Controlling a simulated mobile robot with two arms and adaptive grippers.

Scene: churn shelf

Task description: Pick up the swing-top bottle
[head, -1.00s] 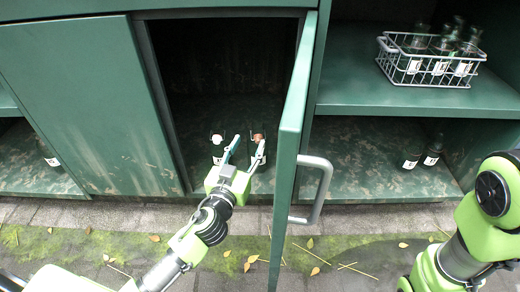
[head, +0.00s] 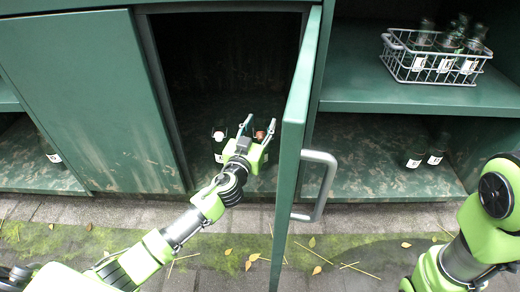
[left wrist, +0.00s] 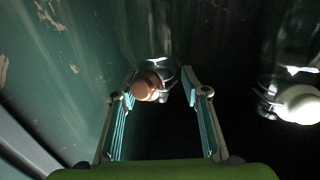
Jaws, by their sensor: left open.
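Two bottles stand side by side inside the open cabinet. One has a white stopper (head: 219,135) and a pale label; the other has a copper-brown stopper (head: 260,135), and its body is mostly hidden by my gripper. My left gripper (head: 258,123) is open, reaching in at the brown-topped bottle. In the left wrist view, the brown stopper (left wrist: 146,86) shows between the spread fingers (left wrist: 160,92), nearer the left finger, with wire and clear glass behind it. The white stopper (left wrist: 299,103) is outside the fingers, to the right. My right gripper is out of view.
The open green door (head: 297,130) with its grey handle (head: 318,185) stands close to the right of my left gripper. A wire crate of bottles (head: 400,67) is on the upper right shelf. Two dark bottles (head: 435,157) stand below. The cabinet's back is dark.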

